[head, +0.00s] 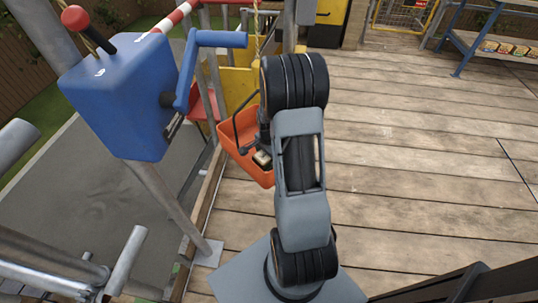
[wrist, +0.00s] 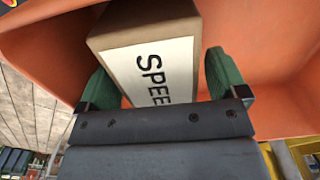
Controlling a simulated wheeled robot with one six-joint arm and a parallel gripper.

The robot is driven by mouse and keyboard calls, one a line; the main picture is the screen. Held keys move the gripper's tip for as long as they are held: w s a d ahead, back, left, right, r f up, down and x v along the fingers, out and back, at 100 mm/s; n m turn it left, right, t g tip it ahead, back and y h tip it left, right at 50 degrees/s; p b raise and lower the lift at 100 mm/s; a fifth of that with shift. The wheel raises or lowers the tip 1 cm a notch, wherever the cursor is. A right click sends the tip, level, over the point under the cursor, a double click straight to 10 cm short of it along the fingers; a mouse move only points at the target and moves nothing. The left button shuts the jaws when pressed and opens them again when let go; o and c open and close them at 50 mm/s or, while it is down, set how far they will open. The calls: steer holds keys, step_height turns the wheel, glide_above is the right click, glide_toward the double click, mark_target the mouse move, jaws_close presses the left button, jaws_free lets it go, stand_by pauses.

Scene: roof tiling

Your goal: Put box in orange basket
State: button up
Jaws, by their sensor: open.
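The box (wrist: 140,38) is cardboard brown with a white label reading "SPEE"; the rest of the lettering is hidden. It is inside the orange basket (wrist: 270,65). My gripper (wrist: 158,78) is open, with one green finger on each side of the box. I cannot tell whether either finger touches it. In the head view the orange basket (head: 258,176) hangs beside the deck's left edge, partly behind my arm. A small pale part of the box (head: 262,158) shows inside it.
A blue winch housing (head: 115,100) with a crank handle stands on metal poles at the left. A rope (head: 257,40) runs down behind my arm. The wooden deck (head: 420,150) is clear at the right. A blue-framed shelf (head: 490,45) with small boxes stands at the back right.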

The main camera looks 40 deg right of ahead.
step_height(320, 180, up, 12)
steer(key=shift+f+p, duration=0.25)
steer(key=shift+p, duration=0.95)
steer(key=s+a+r+n+t, duration=0.1)
steer(key=s+a+r+n, duration=0.4)
steer(key=a+n, duration=0.3)
steer(key=s+a+r+n+t, duration=0.2)
steer(key=s+a+r+n, duration=0.4)
steer(key=a+n, duration=0.2)
steer(key=shift+a+n, duration=0.3)
steer(key=shift+a, duration=0.4)
